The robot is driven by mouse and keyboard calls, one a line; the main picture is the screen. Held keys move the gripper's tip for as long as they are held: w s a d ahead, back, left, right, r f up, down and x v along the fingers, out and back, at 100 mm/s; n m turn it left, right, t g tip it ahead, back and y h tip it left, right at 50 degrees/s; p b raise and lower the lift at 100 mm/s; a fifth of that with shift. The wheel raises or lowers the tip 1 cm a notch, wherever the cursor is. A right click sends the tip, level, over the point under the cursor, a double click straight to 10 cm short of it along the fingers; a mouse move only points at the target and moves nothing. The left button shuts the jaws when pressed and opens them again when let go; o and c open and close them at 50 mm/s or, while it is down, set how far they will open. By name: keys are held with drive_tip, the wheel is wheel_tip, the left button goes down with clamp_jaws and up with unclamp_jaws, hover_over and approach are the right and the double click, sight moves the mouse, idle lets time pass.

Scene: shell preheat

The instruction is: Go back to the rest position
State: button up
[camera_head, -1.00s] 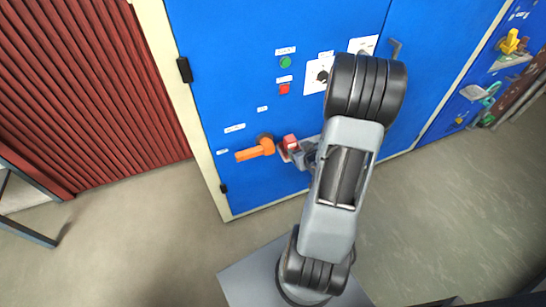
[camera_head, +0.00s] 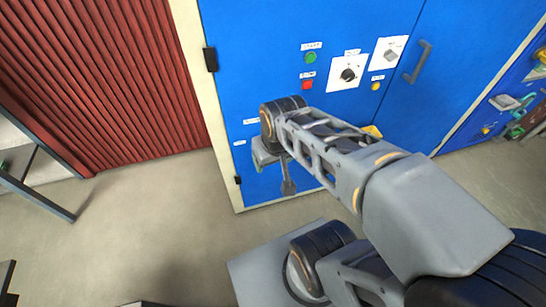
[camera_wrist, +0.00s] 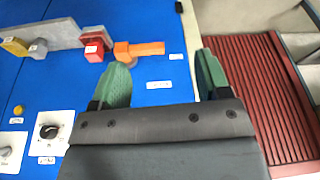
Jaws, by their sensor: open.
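My gripper (camera_wrist: 160,80) shows in the wrist view with its two green fingers apart and nothing between them. Beyond the fingers is the blue cabinet (camera_wrist: 165,105) with an orange handle (camera_wrist: 140,49), which stands clear of the fingers. In the head view my arm is folded in front of the blue cabinet (camera_head: 260,50), and its links hide the orange handle. The gripper's fingers cannot be made out clearly there.
The cabinet front carries a green button (camera_head: 310,58), a red button (camera_head: 307,85), a black knob (camera_head: 348,75) and a door handle (camera_head: 418,62). A red corrugated panel (camera_head: 100,90) stands at left. Bare floor (camera_head: 160,220) lies in front of it.

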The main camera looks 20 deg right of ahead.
wheel_tip(320, 180, up, 11)
drive_tip(key=p, duration=0.9)
drive_tip(key=shift+f+t+p, duration=0.2)
drive_tip(key=shift+t+p, duration=0.1)
drive_tip(key=shift+s+a, duration=0.1)
